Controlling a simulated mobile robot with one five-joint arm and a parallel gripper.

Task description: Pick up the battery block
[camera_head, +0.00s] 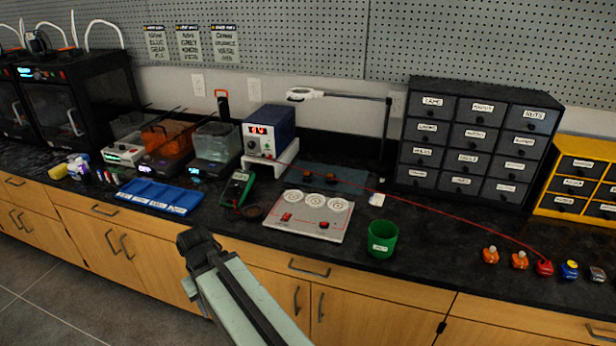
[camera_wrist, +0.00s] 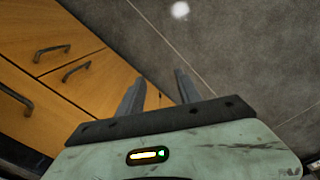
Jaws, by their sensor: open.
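I cannot tell for certain which thing is the battery block. A small grey block (camera_head: 597,273) stands at the far right of the counter, at the end of a row of small coloured pieces. Several small items (camera_head: 84,172) also cluster at the counter's left, too small to tell apart. My arm rises from the bottom of the head view in front of the counter. My gripper (camera_wrist: 158,92) is open in the wrist view, its two fingers apart and empty, with cabinet fronts and grey floor beyond. No counter-top thing shows between the fingers.
The black counter (camera_head: 420,265) holds a blue tray (camera_head: 160,195), a green multimeter (camera_head: 237,188), a light panel with dials (camera_head: 310,216), and a green cup (camera_head: 382,239). A red wire (camera_head: 450,212) crosses to the right row. Dark drawer units (camera_head: 470,145) stand behind.

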